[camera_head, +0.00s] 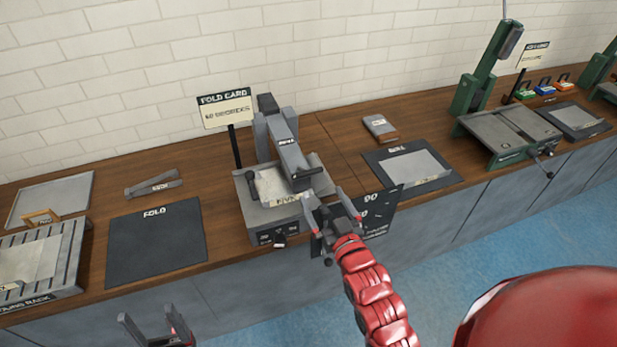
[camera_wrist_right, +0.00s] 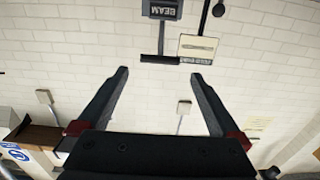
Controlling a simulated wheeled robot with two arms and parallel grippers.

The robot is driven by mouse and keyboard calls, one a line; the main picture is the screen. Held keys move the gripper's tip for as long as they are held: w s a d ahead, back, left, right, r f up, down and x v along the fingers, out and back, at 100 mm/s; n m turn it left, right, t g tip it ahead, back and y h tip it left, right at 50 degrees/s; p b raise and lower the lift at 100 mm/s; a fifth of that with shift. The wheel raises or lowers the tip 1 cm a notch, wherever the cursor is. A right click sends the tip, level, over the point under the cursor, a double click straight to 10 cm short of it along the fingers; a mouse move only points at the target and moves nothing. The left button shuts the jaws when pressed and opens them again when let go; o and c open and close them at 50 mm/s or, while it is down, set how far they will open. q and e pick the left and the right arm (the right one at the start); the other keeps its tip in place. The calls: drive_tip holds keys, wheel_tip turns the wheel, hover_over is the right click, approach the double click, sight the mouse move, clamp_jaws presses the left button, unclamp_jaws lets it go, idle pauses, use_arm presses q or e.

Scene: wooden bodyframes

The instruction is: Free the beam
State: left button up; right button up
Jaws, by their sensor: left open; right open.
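The beam (camera_head: 285,140) is a grey arm on the folding machine (camera_head: 270,217), angled from the rear post toward the front over the bed. My left gripper (camera_head: 149,314) is open and empty at the bottom, in front of the counter.
A FOLD CARD sign (camera_head: 225,110) stands behind the machine. A dark FOLD mat (camera_head: 155,243) and a grey tool (camera_head: 153,184) lie left of it, with a rack (camera_head: 70,265) further left. A dark mat with a sheet (camera_head: 440,181) and a green machine (camera_head: 475,140) stand right.

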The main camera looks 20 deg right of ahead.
sight(311, 174)
drive_tip(key=w+p, duration=0.1)
drive_tip(key=w, duration=0.2)
drive_tip(key=w+p, duration=0.1)
drive_tip(key=w, duration=0.2)
drive_tip(key=w+p, duration=0.1)
drive_tip(key=w, duration=0.2)
drive_tip(key=shift+w+a+r, duration=0.2)
drive_tip(key=shift+w+r, duration=0.05)
drive_tip(key=shift+w, duration=0.15)
clamp_jaws()
